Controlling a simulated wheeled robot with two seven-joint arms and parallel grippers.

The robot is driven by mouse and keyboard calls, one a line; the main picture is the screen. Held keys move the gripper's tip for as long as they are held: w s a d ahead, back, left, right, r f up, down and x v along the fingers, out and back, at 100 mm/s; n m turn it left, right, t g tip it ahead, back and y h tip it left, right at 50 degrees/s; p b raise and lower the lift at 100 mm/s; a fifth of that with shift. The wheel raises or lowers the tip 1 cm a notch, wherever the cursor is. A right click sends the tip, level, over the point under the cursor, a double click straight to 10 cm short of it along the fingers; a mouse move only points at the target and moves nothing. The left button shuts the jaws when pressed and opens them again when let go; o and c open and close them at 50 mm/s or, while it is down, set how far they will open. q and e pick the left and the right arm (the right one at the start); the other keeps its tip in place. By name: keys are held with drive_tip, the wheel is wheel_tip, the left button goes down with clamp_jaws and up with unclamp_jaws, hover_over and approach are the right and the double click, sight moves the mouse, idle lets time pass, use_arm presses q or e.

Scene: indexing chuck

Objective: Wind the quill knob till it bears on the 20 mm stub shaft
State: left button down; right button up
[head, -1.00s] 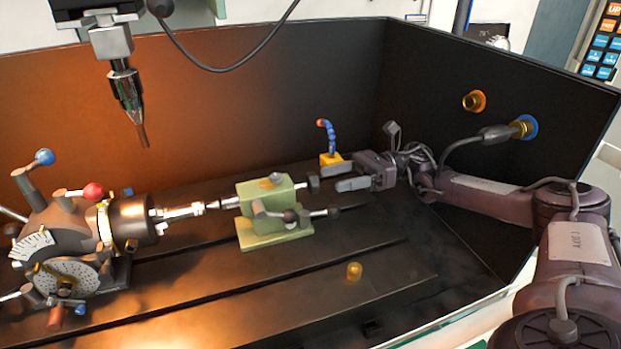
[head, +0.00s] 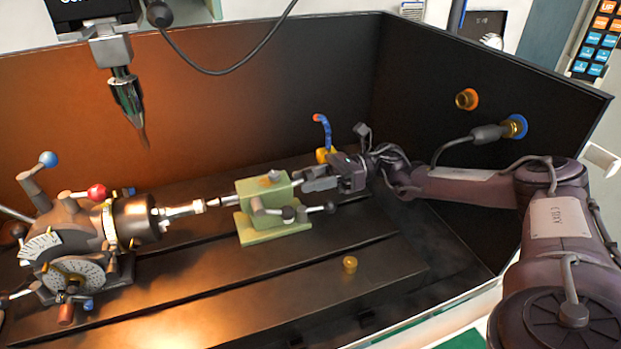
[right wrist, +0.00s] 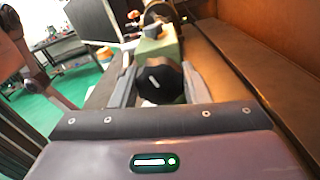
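The stub shaft (head: 180,210) is a bright stepped rod held in the dark chuck (head: 136,218) at the left. The pale green tailstock (head: 262,210) stands to its right, its thin quill (head: 228,200) pointing at the shaft's end. Whether the tip touches cannot be told at this size. My right gripper (head: 312,180) is at the tailstock's right side. In the right wrist view the black quill knob (right wrist: 158,84) with a white mark sits between the gripper's two fingers, which look open around it; contact is unclear. My left gripper is not in view.
A lever with dark balls (head: 288,213) sticks out of the tailstock's front. A blue coolant hose (head: 323,130) stands behind my gripper. A brass piece (head: 350,264) lies on the slotted table. A spindle tool (head: 126,98) hangs above left. Dark enclosure walls (head: 440,110) close the back and right.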

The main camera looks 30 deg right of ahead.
drive_tip(key=c, duration=0.4)
drive_tip(key=shift+r+m+p, duration=0.2)
drive_tip(key=shift+m+p, duration=0.4)
drive_tip(key=shift+p, duration=0.05)
drive_tip(key=shift+m, duration=0.5)
drive_tip(key=shift+f+m+p, duration=0.15)
drive_tip(key=shift+m+p, duration=0.2)
drive_tip(key=shift+m, duration=0.15)
drive_tip(key=o, duration=1)
drive_tip(key=shift+c, duration=0.2)
drive_tip(key=shift+d, duration=0.1)
